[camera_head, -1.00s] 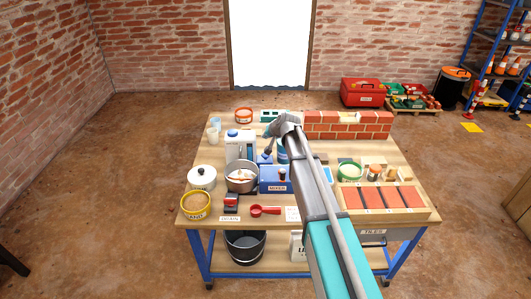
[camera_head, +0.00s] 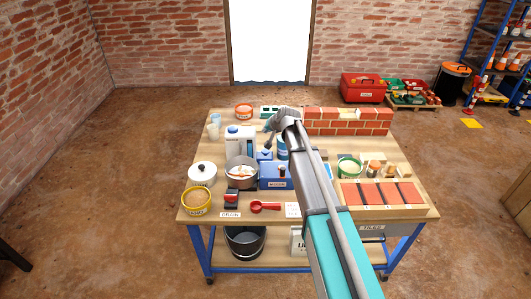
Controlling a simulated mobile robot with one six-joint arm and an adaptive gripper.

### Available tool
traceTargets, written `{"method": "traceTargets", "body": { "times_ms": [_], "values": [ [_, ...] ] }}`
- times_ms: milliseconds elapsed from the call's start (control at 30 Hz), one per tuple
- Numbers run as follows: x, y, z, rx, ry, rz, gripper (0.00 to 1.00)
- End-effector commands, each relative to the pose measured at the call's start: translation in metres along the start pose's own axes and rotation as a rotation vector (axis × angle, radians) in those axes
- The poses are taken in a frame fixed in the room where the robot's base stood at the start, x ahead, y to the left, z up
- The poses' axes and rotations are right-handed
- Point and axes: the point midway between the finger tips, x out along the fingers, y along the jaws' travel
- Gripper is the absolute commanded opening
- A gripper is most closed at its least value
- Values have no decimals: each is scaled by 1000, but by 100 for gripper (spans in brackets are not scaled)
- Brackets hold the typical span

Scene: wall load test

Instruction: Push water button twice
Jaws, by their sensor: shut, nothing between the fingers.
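A white and blue container (camera_head: 240,140), which looks like a water dispenser, stands at the left middle of the workbench. I cannot make out a separate water button on it. My gripper (camera_head: 269,127) is above the bench, to the right of the container's top, pointing down and left. It is shut and empty, and appears apart from the container. A steel pot (camera_head: 241,182) with pale contents stands in front of the container. My arm hides part of the bench middle.
A blue mixer box (camera_head: 274,183) stands right of the pot. A low brick wall (camera_head: 348,128) stands at the back right. A tray of red tiles (camera_head: 380,194) is at the front right. A red scoop (camera_head: 265,207) lies near the front edge.

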Motion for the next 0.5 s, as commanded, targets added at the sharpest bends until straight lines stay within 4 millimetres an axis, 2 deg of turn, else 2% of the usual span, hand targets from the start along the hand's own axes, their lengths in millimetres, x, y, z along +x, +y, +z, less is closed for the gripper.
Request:
{"method": "traceTargets", "body": {
  "times_ms": [500],
  "values": [
    [31,22,22,0,0,0,0]
  ]
}}
